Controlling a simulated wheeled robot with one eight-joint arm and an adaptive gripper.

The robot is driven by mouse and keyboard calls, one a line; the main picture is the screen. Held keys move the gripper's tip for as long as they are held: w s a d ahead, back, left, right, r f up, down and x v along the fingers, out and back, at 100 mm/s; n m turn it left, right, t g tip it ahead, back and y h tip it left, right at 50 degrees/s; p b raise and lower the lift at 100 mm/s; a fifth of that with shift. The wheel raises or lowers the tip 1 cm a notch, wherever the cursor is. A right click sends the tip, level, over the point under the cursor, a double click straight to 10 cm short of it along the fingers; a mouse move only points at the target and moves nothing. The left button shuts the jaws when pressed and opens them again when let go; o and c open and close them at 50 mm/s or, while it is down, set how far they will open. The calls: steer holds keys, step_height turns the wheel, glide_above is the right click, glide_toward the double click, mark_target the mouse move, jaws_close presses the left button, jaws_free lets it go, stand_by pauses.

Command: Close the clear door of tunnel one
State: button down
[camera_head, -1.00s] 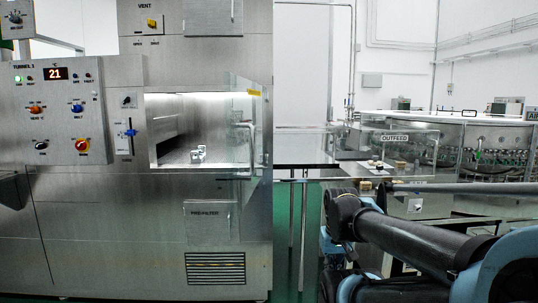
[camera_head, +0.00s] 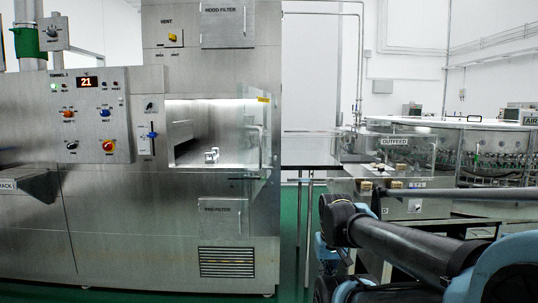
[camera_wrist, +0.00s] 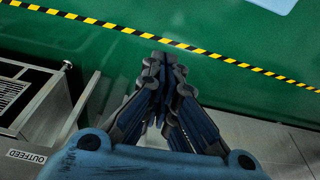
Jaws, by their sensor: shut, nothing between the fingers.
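Tunnel one (camera_head: 120,200) is the steel cabinet on the left in the head view, with a control panel (camera_head: 90,115) reading 21. Its lit opening (camera_head: 195,150) shows small white items (camera_head: 211,155) inside. The clear door (camera_head: 248,120) is a glass pane at the right of the opening, with a vertical handle (camera_head: 264,150) at its right edge. It appears to stand open, angled outward. My gripper (camera_wrist: 162,58) is shut and empty over the green floor in the wrist view. It is away from the door, and the head view shows only my arm at the lower right.
An outfeed table (camera_head: 310,150) with clear guards stands right of the tunnel, and a round steel machine (camera_head: 480,145) is beyond it. Green floor (camera_head: 288,225) is open between the tunnel and my arm. A yellow-black floor stripe (camera_wrist: 215,57) crosses the wrist view.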

steer(key=shift+a, duration=0.15)
steer(key=w+a+r+m+g+y, duration=0.1)
steer(key=w+r+m+y, duration=0.35)
steer(key=r, duration=0.95)
steer(key=w+a+r+m+y, duration=0.2)
steer(key=w+r+m, duration=0.45)
steer(key=r, duration=0.75)
steer(key=w+a+r+m+g+y, duration=0.1)
steer(key=w+r+m+y, duration=0.2)
steer(key=r+m, duration=0.8)
steer(key=a+f+n, duration=0.3)
steer(key=a, duration=0.8)
steer(key=shift+f+n, duration=0.15)
steer(key=shift+n, duration=0.25)
steer(key=shift+a+h, duration=0.1)
steer(key=shift+h, duration=0.15)
